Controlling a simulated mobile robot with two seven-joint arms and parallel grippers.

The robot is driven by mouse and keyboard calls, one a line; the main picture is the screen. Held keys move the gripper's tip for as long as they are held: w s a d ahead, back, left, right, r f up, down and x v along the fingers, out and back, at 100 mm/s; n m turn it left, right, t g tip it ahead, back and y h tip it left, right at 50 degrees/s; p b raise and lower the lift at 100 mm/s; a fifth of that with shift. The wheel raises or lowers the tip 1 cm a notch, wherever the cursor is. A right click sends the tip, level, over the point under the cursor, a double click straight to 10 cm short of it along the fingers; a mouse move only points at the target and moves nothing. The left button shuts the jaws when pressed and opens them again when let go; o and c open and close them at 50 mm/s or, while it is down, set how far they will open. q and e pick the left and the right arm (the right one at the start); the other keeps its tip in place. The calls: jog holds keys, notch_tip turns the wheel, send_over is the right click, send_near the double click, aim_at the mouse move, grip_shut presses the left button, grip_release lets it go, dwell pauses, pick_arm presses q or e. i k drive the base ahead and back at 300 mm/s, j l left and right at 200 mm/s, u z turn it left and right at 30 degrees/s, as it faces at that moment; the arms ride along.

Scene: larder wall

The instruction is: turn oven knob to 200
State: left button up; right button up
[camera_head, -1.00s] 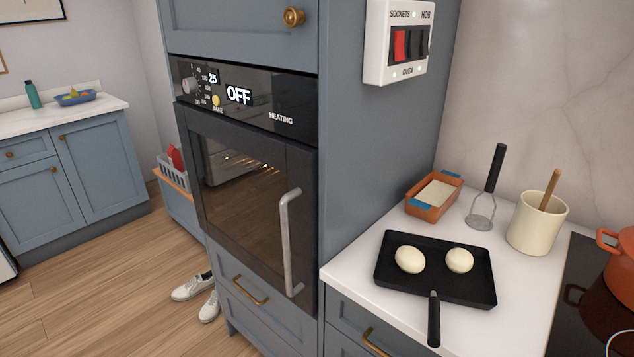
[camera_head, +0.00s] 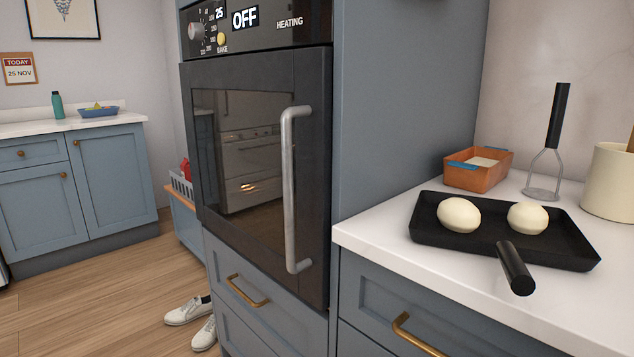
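The oven (camera_head: 250,160) is built into a tall blue cabinet, its door shut, with a long vertical grey handle (camera_head: 289,190). Its black control panel (camera_head: 265,30) is at the top of the view. The round oven knob (camera_head: 195,31) is at the panel's left, with a small number scale beside it; its exact setting is too small to tell. The displays read "25" and "OFF". A yellowish button (camera_head: 221,39) sits above the word "BAKE", and "HEATING" is written at the right. Neither of my grippers shows.
An orange dish (camera_head: 478,170), a masher (camera_head: 545,165) and a cream pot (camera_head: 609,185) are behind. White shoes (camera_head: 190,315) stand on the floor, which is otherwise clear at left.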

aim_at(196, 30)
jog(key=j+z, duration=0.45)
jog(key=j, duration=0.85)
